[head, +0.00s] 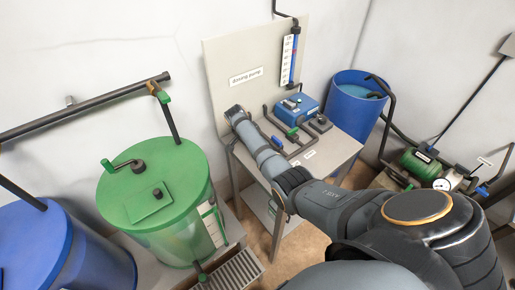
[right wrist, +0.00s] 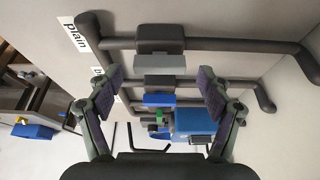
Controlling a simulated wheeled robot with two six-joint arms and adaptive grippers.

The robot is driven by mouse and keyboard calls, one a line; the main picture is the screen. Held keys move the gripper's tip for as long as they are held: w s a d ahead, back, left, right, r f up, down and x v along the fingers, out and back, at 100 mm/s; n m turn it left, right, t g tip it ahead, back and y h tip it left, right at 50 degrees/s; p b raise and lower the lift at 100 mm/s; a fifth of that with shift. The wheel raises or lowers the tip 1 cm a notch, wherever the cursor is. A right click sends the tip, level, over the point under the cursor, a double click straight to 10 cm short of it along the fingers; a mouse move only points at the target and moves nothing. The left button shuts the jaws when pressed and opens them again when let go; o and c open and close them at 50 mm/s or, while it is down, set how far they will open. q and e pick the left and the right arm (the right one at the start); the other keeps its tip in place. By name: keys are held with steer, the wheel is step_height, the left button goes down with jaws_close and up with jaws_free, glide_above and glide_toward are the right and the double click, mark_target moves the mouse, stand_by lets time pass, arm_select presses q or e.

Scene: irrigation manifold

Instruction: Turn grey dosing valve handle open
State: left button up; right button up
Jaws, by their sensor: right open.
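The grey valve handle (right wrist: 158,62) shows in the right wrist view as a flat grey bar on a dark valve body, set on a dark pipe. It lies across the picture. My right gripper (right wrist: 160,90) is open and empty, one finger on each side of the picture. The handle appears between and beyond the fingertips, with no contact visible. A blue handle (right wrist: 159,100) and a green handle (right wrist: 158,115) sit on neighbouring pipes. In the head view my right arm reaches over the dosing stand (head: 337,150); it hides the grey handle and its own gripper. My left gripper is not in view.
A blue pump box (head: 298,107) and a backboard (head: 245,70) labelled "dosing pump" stand behind the pipes (right wrist: 245,45). A green tank (head: 150,230) is left of the stand, and a blue barrel (head: 352,105) is behind it at right.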

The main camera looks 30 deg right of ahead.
steer(key=v, duration=1.1)
steer(key=shift+r, duration=0.1)
